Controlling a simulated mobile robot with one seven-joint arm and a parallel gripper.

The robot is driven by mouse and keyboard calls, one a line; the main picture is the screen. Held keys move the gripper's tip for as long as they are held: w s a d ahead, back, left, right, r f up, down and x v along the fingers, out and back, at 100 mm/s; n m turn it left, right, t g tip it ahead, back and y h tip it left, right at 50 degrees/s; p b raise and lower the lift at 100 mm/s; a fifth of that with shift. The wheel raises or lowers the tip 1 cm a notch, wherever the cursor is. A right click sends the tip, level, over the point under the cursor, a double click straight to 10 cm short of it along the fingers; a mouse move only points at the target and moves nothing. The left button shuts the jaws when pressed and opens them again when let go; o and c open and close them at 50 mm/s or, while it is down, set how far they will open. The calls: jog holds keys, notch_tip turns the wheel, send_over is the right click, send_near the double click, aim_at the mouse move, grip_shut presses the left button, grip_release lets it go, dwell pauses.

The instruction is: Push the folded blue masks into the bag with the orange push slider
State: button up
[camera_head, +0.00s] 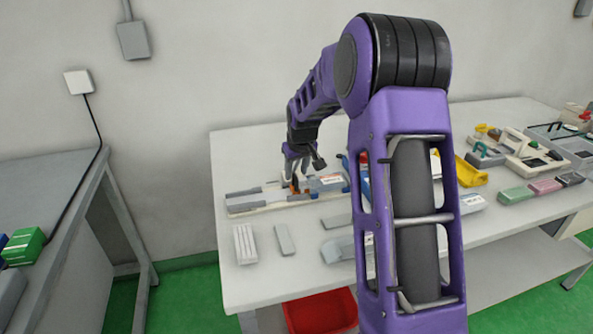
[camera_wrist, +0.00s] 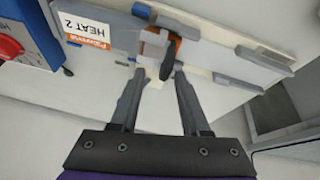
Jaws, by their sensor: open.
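The orange push slider (camera_wrist: 177,31), with a dark upright handle, sits in the channel of a pale track (camera_wrist: 215,56) with grey side blocks. It also shows as a small orange spot in the head view (camera_head: 294,188). My gripper (camera_wrist: 160,73) is open, with its fingertips just short of the handle in the wrist picture and spread to either side of it. Nothing is held between the fingers. In the head view my gripper (camera_head: 298,174) is over the track, near the slider. I cannot make out the folded blue masks or the bag.
A grey block labelled "HEAT 2" (camera_wrist: 104,30) adjoins the track. Beside it is a blue box with a red knob (camera_wrist: 10,46). Grey pieces (camera_head: 245,244) lie on the table in front. Yellow, green and pink items (camera_head: 516,196) stand to the right. A red bin (camera_head: 320,311) is below.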

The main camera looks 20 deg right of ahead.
jog(key=p+v, duration=0.1)
jog(key=v, duration=1.6)
jog(key=shift+p, duration=0.35)
jog(key=shift+d+r, duration=0.1)
jog(key=shift+r, duration=0.05)
